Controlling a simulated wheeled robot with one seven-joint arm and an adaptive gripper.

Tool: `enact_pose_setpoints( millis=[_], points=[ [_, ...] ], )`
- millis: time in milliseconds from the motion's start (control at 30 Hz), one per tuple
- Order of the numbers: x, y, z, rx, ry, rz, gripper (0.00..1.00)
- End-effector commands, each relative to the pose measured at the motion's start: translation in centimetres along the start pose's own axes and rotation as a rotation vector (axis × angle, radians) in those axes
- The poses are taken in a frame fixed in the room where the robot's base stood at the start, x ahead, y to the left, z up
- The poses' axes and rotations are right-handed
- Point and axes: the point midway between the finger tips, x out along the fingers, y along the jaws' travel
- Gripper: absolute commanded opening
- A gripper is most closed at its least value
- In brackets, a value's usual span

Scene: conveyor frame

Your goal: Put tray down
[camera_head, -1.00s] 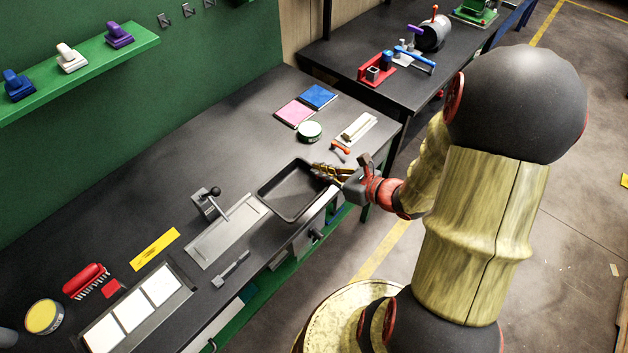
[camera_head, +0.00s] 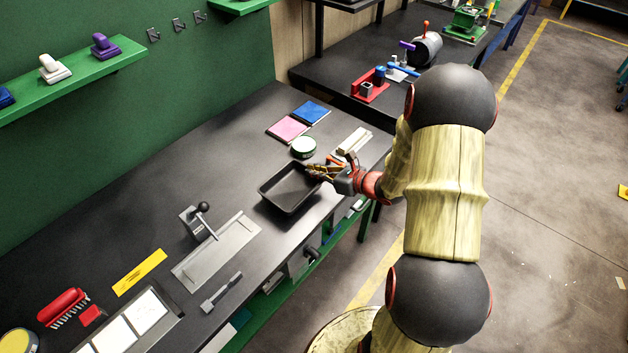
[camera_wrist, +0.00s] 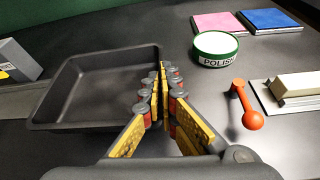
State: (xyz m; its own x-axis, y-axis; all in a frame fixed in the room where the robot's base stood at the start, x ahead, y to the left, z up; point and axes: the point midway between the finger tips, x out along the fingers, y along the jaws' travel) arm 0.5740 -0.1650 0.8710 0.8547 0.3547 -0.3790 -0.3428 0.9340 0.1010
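The black rectangular tray (camera_head: 268,201) is level over the dark workbench, near its front edge. In the wrist view the tray (camera_wrist: 60,102) fills the left half and is empty. My gripper (camera_head: 316,171) is at the tray's right side. In the wrist view my gripper's yellow fingers (camera_wrist: 160,82) are close together at the tray's right wall, with the rim between them. I cannot tell whether the tray's underside touches the bench.
A round polish tin (camera_head: 303,147), pink (camera_head: 287,129) and blue (camera_head: 310,112) pads lie behind the tray. An orange-handled tool (camera_wrist: 246,110) is right of my fingers. A grey plate with a lever (camera_head: 215,250) stands to the left. Bare bench (camera_head: 225,170) lies behind-left.

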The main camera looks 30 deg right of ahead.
Motion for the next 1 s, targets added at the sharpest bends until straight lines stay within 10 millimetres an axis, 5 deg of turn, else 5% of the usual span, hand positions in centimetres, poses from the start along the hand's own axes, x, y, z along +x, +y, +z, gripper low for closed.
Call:
enact_pose_setpoints(
  millis=[167, 567, 1000],
  points=[
    [1.1, -0.3, -2.8, 0.003, 0.001, 0.000, 0.00],
    [1.2, -0.3, -3.1, 0.001, 0.000, 0.000, 0.00],
    [1.2, -0.3, -3.1, 0.001, 0.001, 0.000, 0.23]
  ],
)
